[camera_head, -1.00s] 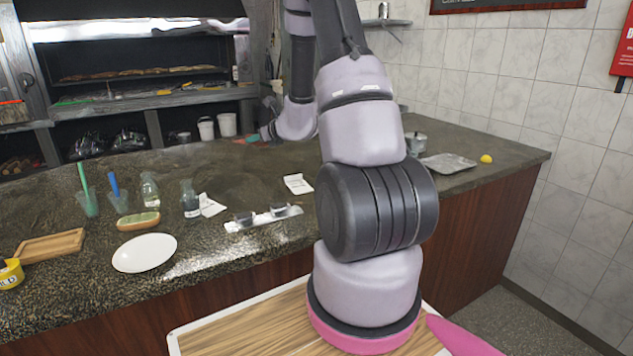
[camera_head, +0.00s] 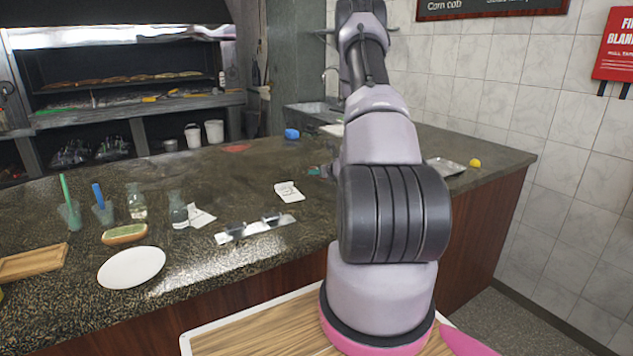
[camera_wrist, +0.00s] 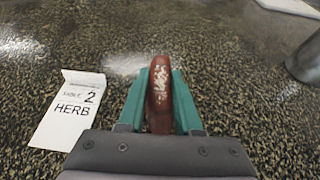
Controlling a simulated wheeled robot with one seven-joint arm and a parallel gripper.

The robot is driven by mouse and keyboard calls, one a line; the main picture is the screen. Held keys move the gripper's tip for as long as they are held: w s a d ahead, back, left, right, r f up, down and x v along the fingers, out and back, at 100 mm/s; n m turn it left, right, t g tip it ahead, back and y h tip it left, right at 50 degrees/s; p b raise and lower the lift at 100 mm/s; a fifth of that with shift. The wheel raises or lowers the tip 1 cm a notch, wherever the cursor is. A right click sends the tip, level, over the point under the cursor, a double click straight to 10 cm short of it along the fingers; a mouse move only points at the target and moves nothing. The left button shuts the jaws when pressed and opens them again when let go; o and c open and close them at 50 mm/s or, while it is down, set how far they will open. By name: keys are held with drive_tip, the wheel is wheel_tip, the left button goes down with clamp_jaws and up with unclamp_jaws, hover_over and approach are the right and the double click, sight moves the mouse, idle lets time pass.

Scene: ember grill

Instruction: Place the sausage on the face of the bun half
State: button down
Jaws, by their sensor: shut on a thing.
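My gripper (camera_wrist: 160,105) is shut on the sausage (camera_wrist: 159,88), as the wrist view shows. The sausage is reddish brown with a pale speckled patch and lies lengthwise between the two teal fingers, over the dark speckled counter. In the head view my arm hides most of the gripper, and I cannot make out the sausage there. The bun half (camera_head: 124,234) lies on the counter at the left, behind the white plate, with a green layer showing on it. It is well apart from my gripper and is not in the wrist view.
A white plate (camera_head: 131,267), a wooden board (camera_head: 33,262), glass bottles (camera_head: 178,211) and cups (camera_head: 103,212) stand near the bun half. A metal holder (camera_head: 255,228) sits mid-counter. A "2 HERB" card (camera_wrist: 72,109) lies beside my gripper.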

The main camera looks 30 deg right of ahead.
sight(317, 186)
drive_tip(key=shift+a+f, duration=0.1)
drive_tip(key=shift+f, duration=1.55)
drive_tip(key=shift+f, duration=0.15)
drive_tip(key=c, duration=0.6)
unclamp_jaws()
